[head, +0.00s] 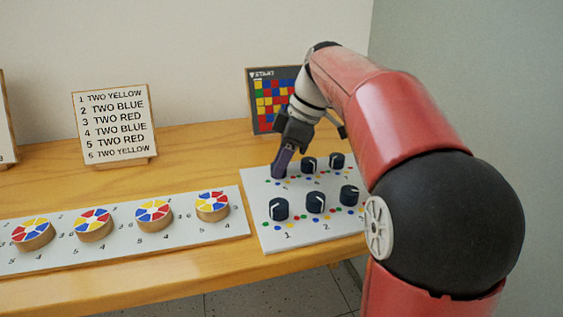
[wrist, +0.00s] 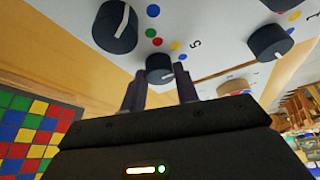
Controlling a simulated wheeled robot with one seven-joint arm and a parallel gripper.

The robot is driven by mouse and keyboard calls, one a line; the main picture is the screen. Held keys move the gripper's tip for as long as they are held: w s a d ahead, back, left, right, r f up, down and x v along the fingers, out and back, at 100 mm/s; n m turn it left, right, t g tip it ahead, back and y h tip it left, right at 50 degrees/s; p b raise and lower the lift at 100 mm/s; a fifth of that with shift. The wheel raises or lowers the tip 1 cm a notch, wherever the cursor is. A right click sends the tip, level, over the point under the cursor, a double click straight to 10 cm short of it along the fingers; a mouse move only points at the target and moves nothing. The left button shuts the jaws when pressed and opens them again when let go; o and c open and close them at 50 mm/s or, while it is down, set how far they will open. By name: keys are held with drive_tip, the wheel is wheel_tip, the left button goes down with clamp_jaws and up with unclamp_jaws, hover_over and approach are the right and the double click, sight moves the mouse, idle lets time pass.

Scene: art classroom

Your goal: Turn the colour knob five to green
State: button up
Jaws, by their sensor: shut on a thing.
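A pale panel (head: 262,187) bears two rows of dark knobs, each ringed by small coloured dots. My gripper (head: 279,175) reaches down to the left knob of the back row and hides it in the head view. In the wrist view this dark knob (wrist: 160,68) sits between the fingertips (wrist: 160,84), shut on it.
A back-row knob (head: 308,165) stands close to the right of my gripper; a front knob (head: 278,209) stands before it. A colour-grid board (head: 262,98) stands behind. A strip of coloured discs (head: 100,247) lies left, below a word card (head: 114,125).

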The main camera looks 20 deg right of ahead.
sight(287, 184)
drive_tip(key=m+t, duration=0.1)
drive_tip(key=m, duration=0.1)
drive_tip(key=m+t+h, duration=0.1)
drive_tip(key=m, duration=0.2)
drive_tip(key=shift+s+a+m+b, duration=0.15)
drive_tip(key=shift+m+b, duration=0.15)
drive_tip(key=shift+b, duration=0.05)
drive_tip(key=m+h, duration=0.1)
drive_tip(key=m, duration=0.1)
drive_tip(key=m+t+h, duration=0.1)
drive_tip(key=m, duration=0.2)
drive_tip(key=shift+a, duration=0.1)
drive_tip(key=shift+m, duration=0.4)
drive_tip(key=o, duration=1)
drive_tip(key=shift+c, duration=0.2)
drive_tip(key=p+v, duration=0.1)
drive_tip(key=v, duration=0.6)
drive_tip(key=shift+s+r, duration=0.2)
drive_tip(key=shift+r, duration=0.15)
